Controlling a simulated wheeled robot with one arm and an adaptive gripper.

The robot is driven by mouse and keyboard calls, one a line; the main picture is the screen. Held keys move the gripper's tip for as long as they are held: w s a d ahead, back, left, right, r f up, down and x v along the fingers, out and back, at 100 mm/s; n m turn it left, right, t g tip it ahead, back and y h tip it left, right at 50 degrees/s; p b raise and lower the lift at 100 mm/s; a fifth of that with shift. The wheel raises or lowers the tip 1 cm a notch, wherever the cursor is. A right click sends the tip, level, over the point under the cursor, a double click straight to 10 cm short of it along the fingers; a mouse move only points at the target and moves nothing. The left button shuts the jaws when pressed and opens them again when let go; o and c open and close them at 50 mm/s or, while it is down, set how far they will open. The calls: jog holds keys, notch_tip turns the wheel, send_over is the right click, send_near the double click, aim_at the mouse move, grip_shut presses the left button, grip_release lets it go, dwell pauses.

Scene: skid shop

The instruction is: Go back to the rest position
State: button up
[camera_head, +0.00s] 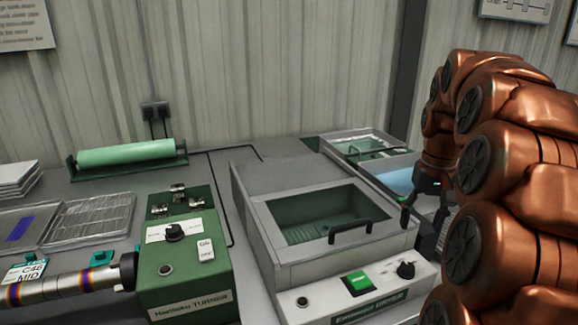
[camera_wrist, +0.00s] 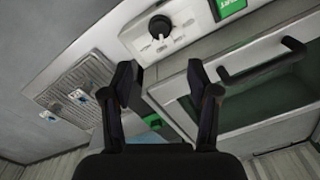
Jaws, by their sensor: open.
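My copper-coloured arm fills the right side of the head view. My gripper (camera_head: 424,203) hangs at its end, just right of the grey machine with the lidded chamber (camera_head: 258,218). In the wrist view my gripper (camera_wrist: 164,88) is open, its two dark fingers apart with nothing between them. The machine's front panel with a black knob (camera_wrist: 159,27) and its dark handle (camera_wrist: 268,62) lie beyond the fingers. My arm hides part of the bench on the right.
A green-fronted turner unit (camera_head: 185,262) holds a metal tube (camera_head: 62,286) at left. A green roll (camera_head: 125,153), trays (camera_head: 90,220) and a blue-surfaced bin (camera_head: 394,180) stand on the bench. A grey tray (camera_wrist: 82,90) shows in the wrist view. The wall is close behind.

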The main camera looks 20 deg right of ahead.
jog(key=s+a+f+n+g, duration=0.1)
jog(key=s+a+f+n, duration=0.15)
jog(key=a, duration=0.65)
jog(key=s+a+f+n, duration=0.1)
jog(key=a+f, duration=0.3)
jog(key=a, duration=0.5)
jog(key=s+a+f+n+g, duration=0.1)
jog(key=s+a+f, duration=0.35)
jog(key=s, duration=0.25)
jog(key=s+a+f+n+g, duration=0.1)
jog(key=s+a+f+n, duration=0.1)
jog(key=s+a+f, duration=0.35)
notch_tip(320, 180, up, 21)
jog(key=s+t+p, duration=0.1)
jog(key=p, duration=1.7)
jog(key=shift+s+a+r, duration=0.15)
jog(key=shift+s, duration=0.2)
jog(key=shift+m, duration=0.25)
